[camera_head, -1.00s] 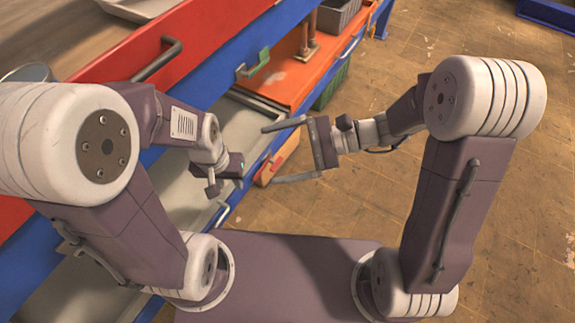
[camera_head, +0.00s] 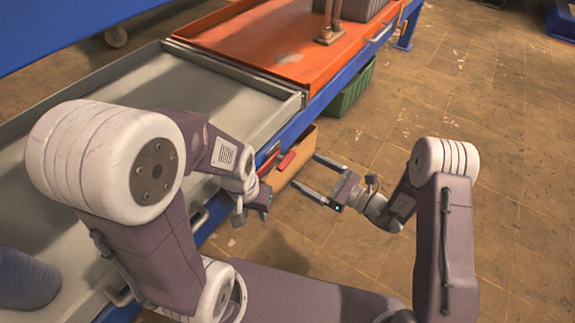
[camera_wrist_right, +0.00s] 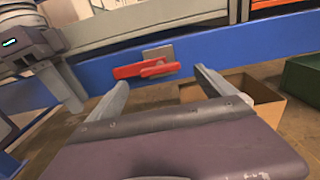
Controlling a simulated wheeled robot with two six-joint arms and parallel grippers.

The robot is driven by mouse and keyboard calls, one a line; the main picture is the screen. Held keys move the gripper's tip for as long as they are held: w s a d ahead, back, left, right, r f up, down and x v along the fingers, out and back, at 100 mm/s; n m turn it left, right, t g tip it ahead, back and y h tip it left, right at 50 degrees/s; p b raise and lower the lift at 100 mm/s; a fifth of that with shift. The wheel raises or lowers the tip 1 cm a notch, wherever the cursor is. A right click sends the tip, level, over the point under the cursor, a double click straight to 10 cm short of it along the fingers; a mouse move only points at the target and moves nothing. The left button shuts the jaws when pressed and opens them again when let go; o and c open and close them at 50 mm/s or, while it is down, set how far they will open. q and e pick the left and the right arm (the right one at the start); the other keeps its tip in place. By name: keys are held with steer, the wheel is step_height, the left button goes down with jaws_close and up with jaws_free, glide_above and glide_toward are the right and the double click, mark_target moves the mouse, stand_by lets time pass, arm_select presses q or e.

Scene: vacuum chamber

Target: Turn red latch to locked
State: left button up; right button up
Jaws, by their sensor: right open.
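The red latch (camera_head: 287,160) is on the blue side rail of the workbench, left of my right gripper in the head view. In the right wrist view the red latch (camera_wrist_right: 145,69) lies roughly level on a grey plate. My right gripper (camera_head: 306,171) is open and empty, its two fingers pointing at the rail. In the wrist view, the latch shows between and just beyond the fingertips, seemingly without contact. My left gripper (camera_head: 254,206) hangs beside the bench edge, left of the latch; its jaw opening is not clear.
A cardboard box (camera_head: 291,165) stands on the floor below the latch, with a green crate (camera_head: 349,92) farther back. The grey tray (camera_head: 150,75) and orange tray (camera_head: 275,40) top the bench. A blue cylinder (camera_head: 25,278) stands at lower left.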

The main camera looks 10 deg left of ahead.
mark_target(290, 163)
steer(key=b+x, duration=0.2)
steer(key=x, duration=0.2)
steer(key=b+x, duration=0.2)
steer(key=x, duration=0.1)
steer(key=shift+a+f, duration=0.25)
steer(key=shift+a, duration=0.15)
steer(key=shift+w+a+r, duration=0.15)
steer(key=shift+w+a, duration=0.05)
steer(key=shift+a, duration=0.05)
steer(key=shift+c, duration=0.3)
jaws_close()
